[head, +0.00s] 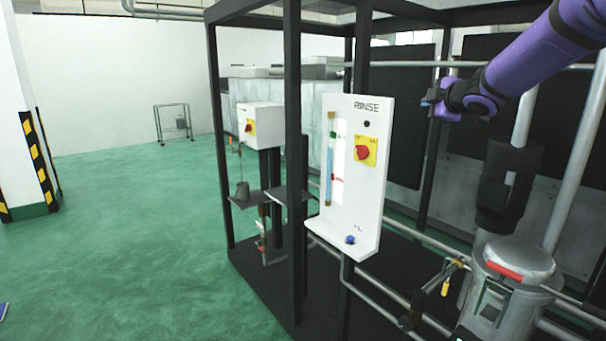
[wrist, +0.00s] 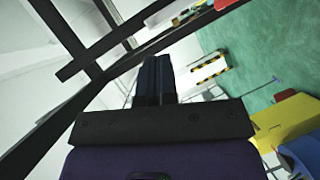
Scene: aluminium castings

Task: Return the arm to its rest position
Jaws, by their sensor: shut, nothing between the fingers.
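My purple arm (head: 535,55) reaches in from the upper right of the head view. My gripper (head: 428,98) is at its end, in the air to the right of the white RINSE panel (head: 375,205) and apart from it. In the wrist view the dark fingers of my gripper (wrist: 154,80) lie side by side, shut, with nothing held.
A black frame (head: 294,180) stands around the panel, which has a red knob (head: 363,153). A metal canister (head: 512,290) and pipes (head: 575,160) are at the right, below my arm. The green floor (head: 140,240) at the left is mostly clear.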

